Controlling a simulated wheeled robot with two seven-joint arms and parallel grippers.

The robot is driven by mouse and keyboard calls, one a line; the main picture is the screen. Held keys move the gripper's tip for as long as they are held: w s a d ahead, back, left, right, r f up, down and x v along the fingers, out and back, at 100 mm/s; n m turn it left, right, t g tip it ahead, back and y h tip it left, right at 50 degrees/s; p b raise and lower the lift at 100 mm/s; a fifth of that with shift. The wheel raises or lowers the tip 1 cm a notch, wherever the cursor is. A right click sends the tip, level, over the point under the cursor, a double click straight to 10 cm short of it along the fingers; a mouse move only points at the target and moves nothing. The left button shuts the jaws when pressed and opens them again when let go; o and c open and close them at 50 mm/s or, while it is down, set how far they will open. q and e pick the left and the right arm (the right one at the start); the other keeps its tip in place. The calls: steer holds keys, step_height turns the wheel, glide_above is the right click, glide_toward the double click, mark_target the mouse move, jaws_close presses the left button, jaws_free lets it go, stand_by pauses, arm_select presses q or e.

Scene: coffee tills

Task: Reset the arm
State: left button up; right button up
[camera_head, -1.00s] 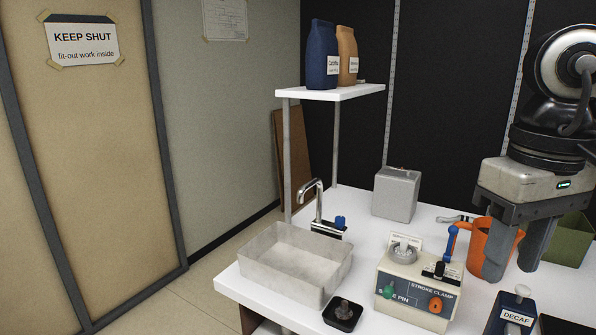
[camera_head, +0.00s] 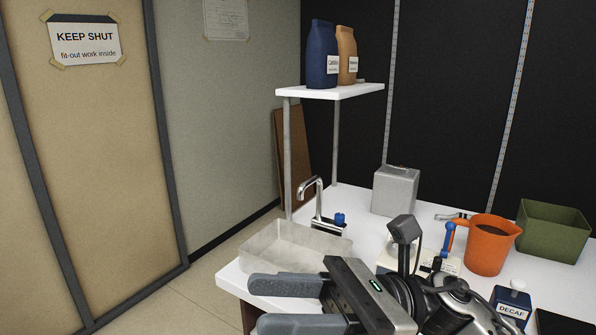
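My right arm lies low across the front of the counter, its gripper (camera_head: 262,305) pointing left. Its two grey fingers are apart with nothing between them, so it is open and empty. They are in front of the counter's left front edge, below the sink basin (camera_head: 290,240). My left gripper is not in view. The arm covers most of the cream clamp machine and the small black tray area; only the machine's top part (camera_head: 447,264) and the blue lever (camera_head: 447,238) show.
An orange jug (camera_head: 487,246) with dark contents, a green bin (camera_head: 552,230) and a DECAF container (camera_head: 512,300) stand right of the arm. A grey box (camera_head: 395,190) and a tap (camera_head: 316,200) are behind. A raised shelf (camera_head: 330,91) holds two bags.

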steer(key=w+d+f+m+t+h, duration=0.2)
steer(key=w+f+m+t, duration=0.15)
steer(key=m+t, duration=0.65)
steer(key=w+d+f+m+t+h, duration=0.3)
steer(key=f+m+t, duration=0.25)
steer(key=m, duration=0.85)
steer(key=w+d+f+m+t+h, duration=0.2)
steer(key=w+f+m+t, duration=0.15)
steer(key=m+t, duration=0.65)
steer(key=s+d+f+m+g+h, duration=0.3)
steer(key=f+m, duration=0.3)
steer(key=f, duration=0.2)
steer(key=s+d+f+m+g+h, duration=0.2)
steer(key=s+f+m+g+h, duration=0.1)
steer(key=f+m, duration=0.4)
steer(key=s+d+f+m+g+h, duration=0.3)
steer(key=s+f+m, duration=0.3)
steer(key=f, duration=0.4)
steer(key=shift+s+d+f+m+h, duration=0.3)
steer(key=shift+s+f+m+h, duration=0.1)
steer(key=shift+s+h, duration=0.25)
